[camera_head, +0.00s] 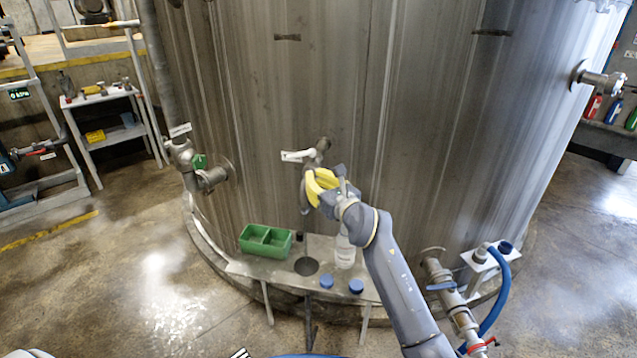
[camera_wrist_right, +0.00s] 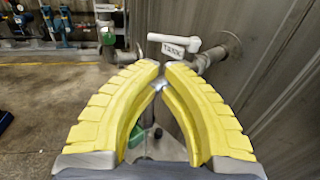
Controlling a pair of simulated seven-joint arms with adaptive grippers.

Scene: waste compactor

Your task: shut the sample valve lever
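The sample valve (camera_head: 322,146) juts from the steel tank at mid-height, with a pale lever (camera_head: 296,156) pointing left. The fingers hide part of the valve and spout. My left gripper is not in view.
A metal shelf (camera_head: 325,277) below the valve holds a green divided tray (camera_head: 266,241), a clear bottle (camera_head: 345,254) and two blue caps (camera_head: 356,286). Another valve (camera_head: 187,160) stands left. A pipe with a blue handle (camera_head: 441,286) and blue hose (camera_head: 500,295) are lower right.

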